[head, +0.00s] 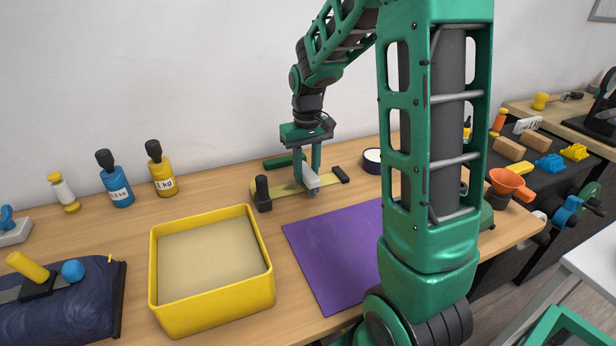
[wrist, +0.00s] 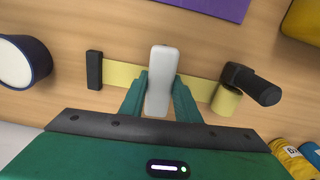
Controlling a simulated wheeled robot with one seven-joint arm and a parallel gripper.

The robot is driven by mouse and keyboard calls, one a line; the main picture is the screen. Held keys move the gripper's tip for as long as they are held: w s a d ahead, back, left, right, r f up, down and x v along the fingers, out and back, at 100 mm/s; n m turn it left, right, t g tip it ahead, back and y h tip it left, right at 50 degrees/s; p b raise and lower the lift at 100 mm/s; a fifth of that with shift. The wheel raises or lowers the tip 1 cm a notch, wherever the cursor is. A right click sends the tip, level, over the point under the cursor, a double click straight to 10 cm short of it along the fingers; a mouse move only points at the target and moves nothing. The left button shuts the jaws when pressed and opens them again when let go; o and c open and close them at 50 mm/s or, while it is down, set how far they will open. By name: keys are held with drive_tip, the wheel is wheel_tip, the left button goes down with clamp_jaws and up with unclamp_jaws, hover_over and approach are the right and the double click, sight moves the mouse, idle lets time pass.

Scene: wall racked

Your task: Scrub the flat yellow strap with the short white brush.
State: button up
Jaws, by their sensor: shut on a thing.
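My gripper (head: 308,184) is shut on the short white brush (head: 311,178), which also shows between the fingers in the wrist view (wrist: 159,70). The flat yellow strap (head: 287,190) lies along the table under the brush; in the wrist view it shows on both sides of the fingers (wrist: 121,75). A black post (head: 262,189) stands at its left end in the head view, and a small black block (head: 341,174) sits at its right end. The brush's underside is hidden, so I cannot tell whether it touches the strap.
A purple mat (head: 325,250) lies in front of the strap. A yellow tray (head: 262,291) stands front left. A round white-and-dark roll (head: 372,160) is just right of the strap. Blue (head: 121,192) and yellow (head: 162,174) bottles stand along the wall.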

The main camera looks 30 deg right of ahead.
sight(307, 171)
drive_tip(key=shift+r, duration=1.95)
drive_tip(key=shift+r, duration=0.15)
drive_tip(key=shift+r, duration=1.35)
drive_tip(key=shift+w+d, duration=0.1)
